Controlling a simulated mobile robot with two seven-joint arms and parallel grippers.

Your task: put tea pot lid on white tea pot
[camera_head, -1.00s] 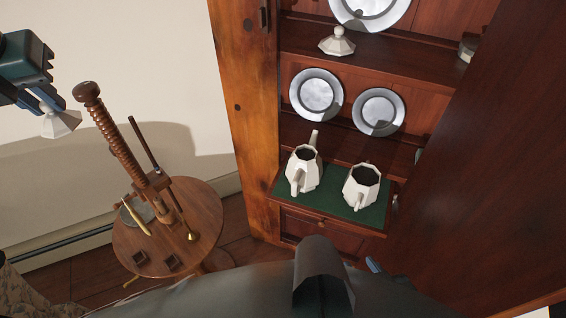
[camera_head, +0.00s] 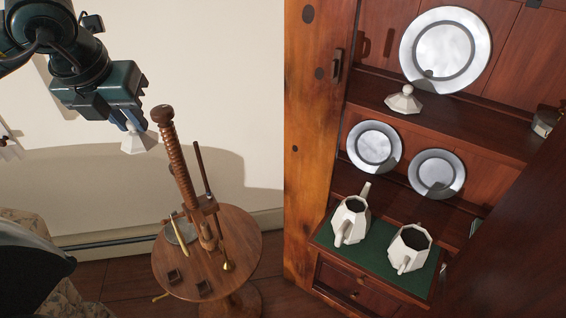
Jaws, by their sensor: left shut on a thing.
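My left gripper (camera_head: 130,118) is at the upper left, in front of the pale wall. It is shut on a white faceted tea pot lid (camera_head: 138,143), which hangs below the fingers. A white tea pot (camera_head: 350,222) with its spout up stands on the green surface of the cabinet, its top open and dark inside. A second white pot (camera_head: 408,251) stands to its right, also open on top. Another white lid (camera_head: 403,101) sits on the shelf above. The held lid is well left of both pots and apart from them. My right gripper is not in view.
A round wooden table (camera_head: 238,240) with a tall threaded wooden post (camera_head: 177,165) stands between my left gripper and the cabinet. Pewter plates (camera_head: 446,50) lean on the shelves. The cabinet's wooden side (camera_head: 311,150) stands left of the pots. A dark panel edges the right.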

